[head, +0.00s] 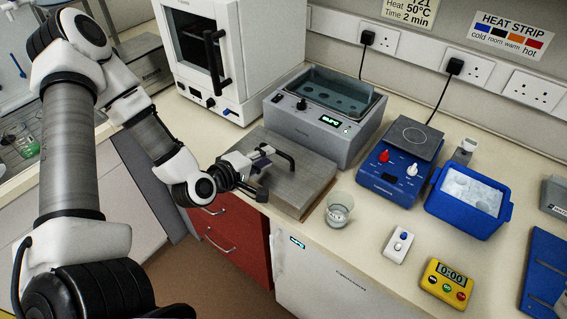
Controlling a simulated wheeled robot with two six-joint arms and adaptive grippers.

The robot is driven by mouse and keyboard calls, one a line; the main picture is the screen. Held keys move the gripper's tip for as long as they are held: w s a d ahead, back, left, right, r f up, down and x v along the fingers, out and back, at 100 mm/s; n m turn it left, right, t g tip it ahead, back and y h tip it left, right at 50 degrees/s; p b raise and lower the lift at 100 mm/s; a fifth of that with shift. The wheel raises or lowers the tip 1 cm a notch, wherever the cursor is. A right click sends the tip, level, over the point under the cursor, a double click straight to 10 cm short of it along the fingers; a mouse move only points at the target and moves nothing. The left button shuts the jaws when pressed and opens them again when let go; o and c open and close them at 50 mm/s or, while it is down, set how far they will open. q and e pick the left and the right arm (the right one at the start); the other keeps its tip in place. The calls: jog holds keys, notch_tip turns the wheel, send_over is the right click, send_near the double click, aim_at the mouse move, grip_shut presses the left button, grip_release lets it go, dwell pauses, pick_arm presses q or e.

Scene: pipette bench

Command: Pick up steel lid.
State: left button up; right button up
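The steel lid (308,184) is a flat grey brushed plate with a black arched handle (286,157) on top. It lies on the bench in front of the water bath, close to the front edge. My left gripper (265,173) reaches in from the left over the lid's near left part. Its fingers are spread, with one near the left end of the handle and the other toward the bench edge. I see nothing between them, and I cannot tell whether a finger touches the handle. My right gripper is out of view.
The water bath (325,117) stands behind the lid, and a white oven (215,55) stands back left. A glass beaker (339,209) is close to the lid's right. Farther right are a blue hotplate (388,180), an ice tub (467,197), a white switch box (398,245) and a yellow timer (446,283).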

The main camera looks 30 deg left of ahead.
aim_at(277, 151)
pick_arm(q)
jog(key=shift+w+d, duration=0.1)
jog(key=shift+w, duration=0.35)
jog(key=p+x, duration=0.1)
jog(key=x, duration=0.3)
jog(key=shift+w, duration=0.2)
jog(key=shift+s, duration=0.2)
jog(key=shift+c, duration=1.1)
jog(key=shift+r, duration=0.1)
grip_shut()
